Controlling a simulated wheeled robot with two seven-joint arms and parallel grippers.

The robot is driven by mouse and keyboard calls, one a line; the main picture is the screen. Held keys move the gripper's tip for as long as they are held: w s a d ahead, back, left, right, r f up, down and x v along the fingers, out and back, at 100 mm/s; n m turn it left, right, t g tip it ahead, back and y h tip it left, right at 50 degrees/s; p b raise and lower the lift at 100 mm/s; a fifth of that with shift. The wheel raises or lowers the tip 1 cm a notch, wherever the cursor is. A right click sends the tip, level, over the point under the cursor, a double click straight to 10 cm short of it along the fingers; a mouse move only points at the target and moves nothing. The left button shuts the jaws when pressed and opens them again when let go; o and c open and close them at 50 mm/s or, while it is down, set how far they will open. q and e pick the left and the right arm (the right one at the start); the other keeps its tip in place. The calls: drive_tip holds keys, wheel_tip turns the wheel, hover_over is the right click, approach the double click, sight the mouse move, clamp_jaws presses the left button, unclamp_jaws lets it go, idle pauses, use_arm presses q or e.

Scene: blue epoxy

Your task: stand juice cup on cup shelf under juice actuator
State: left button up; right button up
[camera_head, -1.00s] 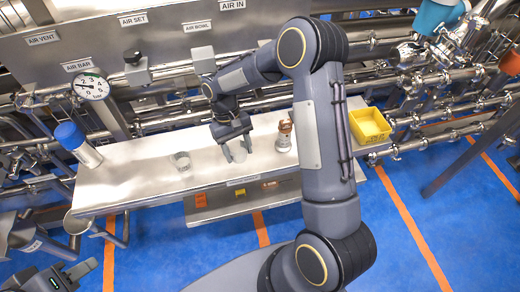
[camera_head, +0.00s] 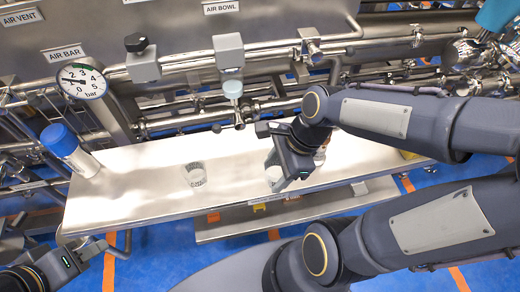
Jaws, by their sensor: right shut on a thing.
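My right gripper (camera_head: 279,176) is shut on a clear cup (camera_head: 273,175) over the front half of the steel shelf (camera_head: 130,195). I cannot tell whether the cup touches the shelf. A second clear cup (camera_head: 195,175) stands on the shelf to the left. A grey box-shaped unit (camera_head: 228,52) sits on the pipes behind, below the AIR BOWL label, with a pale round part (camera_head: 232,89) below it. Another grey unit (camera_head: 142,64) with a black knob is further left. Neither is marked as the juice actuator. My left gripper (camera_head: 92,255) is low at the left, away from the shelf; its opening is unclear.
A blue-capped cylinder (camera_head: 72,150) leans at the shelf's left end. A pressure gauge (camera_head: 82,82) and pipes run behind. A brown-and-white item is mostly hidden behind my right gripper. The shelf between the second cup and the cylinder is clear.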

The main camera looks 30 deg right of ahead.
drive_tip(key=w+d+f, duration=0.2)
drive_tip(key=w+f, duration=0.1)
drive_tip(key=w+d+f, duration=0.3)
drive_tip(key=w, duration=0.1)
drive_tip(key=w+d+f, duration=0.2)
drive_tip(key=w+f, duration=0.1)
drive_tip(key=shift+w+d, duration=0.25)
drive_tip(key=shift+d, duration=0.1)
drive_tip(key=shift+w+d+f, duration=0.1)
drive_tip(key=shift+w+f, duration=0.05)
drive_tip(key=shift+f, duration=0.15)
drive_tip(key=shift+w+f, duration=0.1)
drive_tip(key=shift+f, duration=1.55)
drive_tip(key=shift+f, duration=0.1)
drive_tip(key=shift+f, duration=0.15)
drive_tip(key=o, duration=0.9)
drive_tip(key=shift+o, duration=0.2)
